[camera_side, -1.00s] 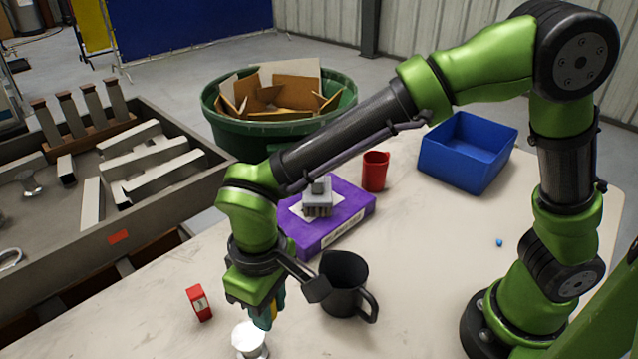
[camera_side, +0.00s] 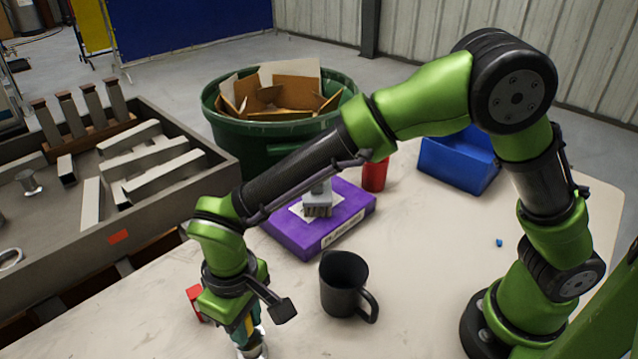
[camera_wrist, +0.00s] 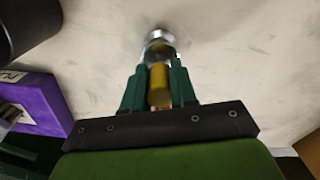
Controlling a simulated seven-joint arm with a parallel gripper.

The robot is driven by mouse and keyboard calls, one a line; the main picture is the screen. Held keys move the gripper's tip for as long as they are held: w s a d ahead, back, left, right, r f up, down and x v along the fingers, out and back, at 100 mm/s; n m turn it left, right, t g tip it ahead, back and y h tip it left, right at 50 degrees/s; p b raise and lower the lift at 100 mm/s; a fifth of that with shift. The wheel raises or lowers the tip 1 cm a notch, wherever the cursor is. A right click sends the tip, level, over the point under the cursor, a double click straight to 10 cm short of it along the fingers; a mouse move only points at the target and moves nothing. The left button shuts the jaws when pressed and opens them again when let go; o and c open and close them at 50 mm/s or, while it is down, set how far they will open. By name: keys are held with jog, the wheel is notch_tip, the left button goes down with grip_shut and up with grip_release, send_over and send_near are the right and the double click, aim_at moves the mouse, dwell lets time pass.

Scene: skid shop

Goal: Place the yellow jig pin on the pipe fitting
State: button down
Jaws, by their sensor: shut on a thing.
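The yellow jig pin (camera_wrist: 159,88) is held between the green fingers of my gripper (camera_wrist: 157,80) in the wrist view. My gripper (camera_side: 245,330) is low over the front of the table in the side view, where its fingers mostly hide the pin. The pipe fitting (camera_wrist: 160,36) is a shiny silver round piece just beyond the fingertips in the wrist view. In the side view the fitting (camera_side: 254,352) shows only in part, below my fingers at the bottom edge. I cannot tell whether the pin touches it.
A red box (camera_side: 194,302) stands just left of my gripper, partly hidden by it. A black mug (camera_side: 343,285) stands to the right. Behind is a purple box (camera_side: 340,225) with a grey block (camera_side: 318,207) on it. A red cup (camera_side: 375,176) and blue bin (camera_side: 458,165) stand farther back.

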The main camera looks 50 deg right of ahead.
jog(key=c, duration=0.9)
grip_release()
notch_tip(320, 180, up, 12)
jog(key=shift+f, duration=0.2)
jog(key=d+r+m+t+y, duration=0.15)
jog(key=d+r, duration=0.25)
jog(key=d, duration=0.4)
jog(key=d+r+m+t+y, duration=0.1)
jog(key=d+r+m, duration=0.15)
jog(key=d, duration=0.65)
jog(key=s+d+m+t, duration=0.3)
jog(key=s+d, duration=0.4)
jog(key=d, duration=0.4)
jog(key=shift+s+d+f+m+t, duration=0.2)
jog(key=shift+d+f+m+t, duration=0.15)
jog(key=shift+t, duration=0.5)
